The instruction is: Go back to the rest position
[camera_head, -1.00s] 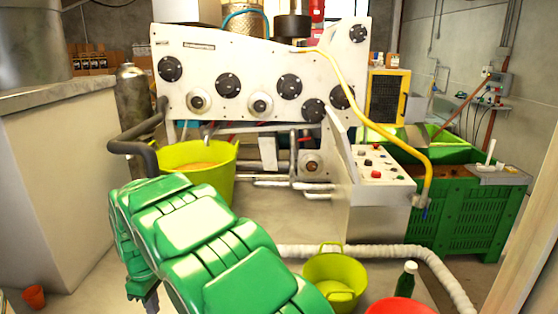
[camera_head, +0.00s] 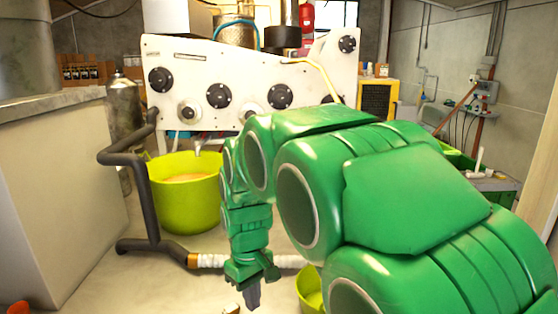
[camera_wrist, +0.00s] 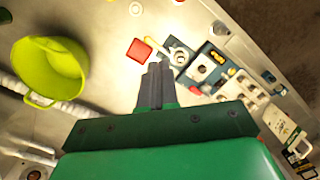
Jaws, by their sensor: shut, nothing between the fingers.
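My green arm fills the right and middle of the head view. It bends over and down, and my gripper (camera_head: 253,294) hangs pointing at the floor near the bottom edge. In the wrist view my gripper (camera_wrist: 158,84) shows its dark fingers together, with nothing between them. It is above the pale floor, apart from the things below.
A yellow-green tub (camera_head: 185,205) with orange liquid stands left of my arm, beside a dark pipe (camera_head: 140,210). The white press panel (camera_head: 200,85) is behind. A yellow-green bucket (camera_wrist: 50,70), a red square piece (camera_wrist: 139,50) and small parts lie below my gripper.

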